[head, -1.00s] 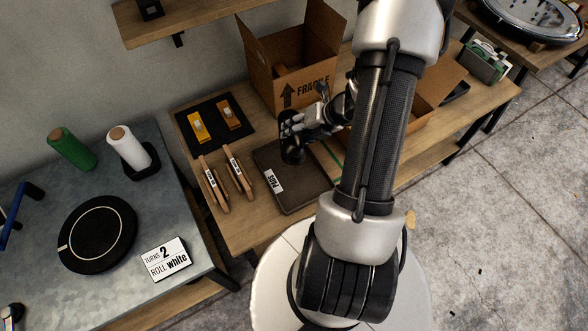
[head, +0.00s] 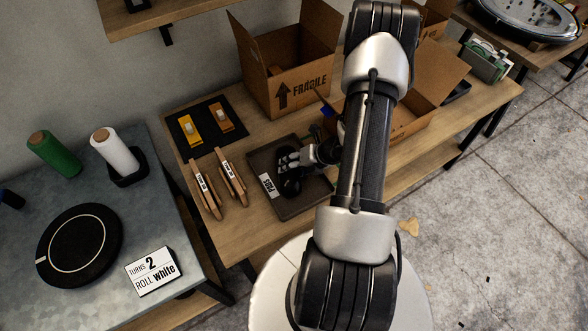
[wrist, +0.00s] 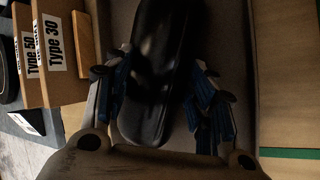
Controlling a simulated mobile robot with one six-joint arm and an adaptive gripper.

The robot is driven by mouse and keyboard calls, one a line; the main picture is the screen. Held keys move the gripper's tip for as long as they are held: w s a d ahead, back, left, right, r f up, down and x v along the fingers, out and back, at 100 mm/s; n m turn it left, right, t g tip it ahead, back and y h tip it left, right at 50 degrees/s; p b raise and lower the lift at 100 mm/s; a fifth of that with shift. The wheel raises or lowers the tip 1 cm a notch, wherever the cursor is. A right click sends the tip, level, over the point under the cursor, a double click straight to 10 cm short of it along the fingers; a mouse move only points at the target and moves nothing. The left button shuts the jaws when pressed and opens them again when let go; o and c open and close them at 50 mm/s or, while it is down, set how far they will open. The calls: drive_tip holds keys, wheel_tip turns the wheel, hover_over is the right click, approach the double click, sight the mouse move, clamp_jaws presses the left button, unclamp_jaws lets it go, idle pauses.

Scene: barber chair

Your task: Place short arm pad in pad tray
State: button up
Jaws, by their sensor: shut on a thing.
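A black, rounded arm pad (wrist: 156,85) lies lengthwise between the blue-padded fingers in the wrist view. My gripper (wrist: 165,100) is shut on it. In the head view my gripper (head: 300,161) is over the pad tray (head: 295,207), with the dark pad (head: 290,185) within the tray's outline. The tray is shallow and dark, with a white "PADS" label at its left end. I cannot tell whether the pad touches the tray floor. The tray's far right part is hidden by my arm.
Wooden pieces labelled by type (head: 232,180) stand just left of the tray. A black mat (head: 205,142) with two yellow-brown items lies behind them. An open "FRAGILE" box (head: 300,85) stands behind the tray, and another open box (head: 420,105) stands to the right.

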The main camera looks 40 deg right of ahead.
drive_tip(key=shift+o, duration=0.2)
drive_tip(key=shift+f, duration=0.35)
drive_tip(key=shift+r, duration=0.1)
drive_tip(key=shift+c, duration=0.2)
drive_tip(key=o, duration=1.3)
drive_tip(key=p+v, duration=0.4)
drive_tip(key=v, duration=0.8)
drive_tip(key=shift+p, duration=0.4)
